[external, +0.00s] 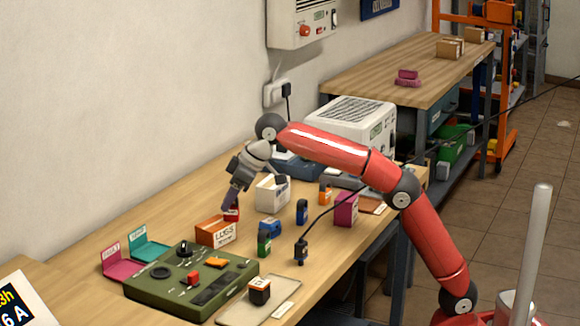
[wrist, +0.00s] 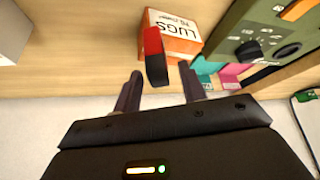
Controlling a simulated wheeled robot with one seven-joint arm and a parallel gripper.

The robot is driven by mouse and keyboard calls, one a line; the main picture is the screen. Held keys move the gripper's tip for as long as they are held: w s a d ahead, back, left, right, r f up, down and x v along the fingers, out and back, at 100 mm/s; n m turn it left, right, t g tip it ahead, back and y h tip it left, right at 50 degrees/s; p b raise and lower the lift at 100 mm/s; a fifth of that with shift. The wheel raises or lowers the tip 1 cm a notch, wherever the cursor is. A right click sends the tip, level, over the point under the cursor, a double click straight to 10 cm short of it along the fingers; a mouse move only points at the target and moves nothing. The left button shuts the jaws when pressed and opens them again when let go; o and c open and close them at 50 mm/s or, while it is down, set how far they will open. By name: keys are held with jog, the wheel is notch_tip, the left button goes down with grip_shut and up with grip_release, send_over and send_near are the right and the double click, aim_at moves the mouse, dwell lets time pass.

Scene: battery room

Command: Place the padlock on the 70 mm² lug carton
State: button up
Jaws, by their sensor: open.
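The lug carton (external: 213,233), orange and white with "LUGS" on it, stands on the workbench behind the green panel. A small red block with a dark side (wrist: 155,58), apparently the padlock, lies between my fingers and overlaps the carton's edge. In the external view the red block (external: 232,215) is just under my fingertips at the carton's back right; I cannot tell whether it rests on the carton or stands behind it. My gripper (external: 230,204) points down and is open, its fingers (wrist: 161,88) apart around the block.
The green panel (external: 190,284) with knobs is in front. A white box (external: 272,195), a magenta box (external: 346,210) and several small coloured blocks stand right. Bare bench lies at the back left.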

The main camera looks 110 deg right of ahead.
jog(key=v, duration=1)
jog(key=shift+a, duration=0.1)
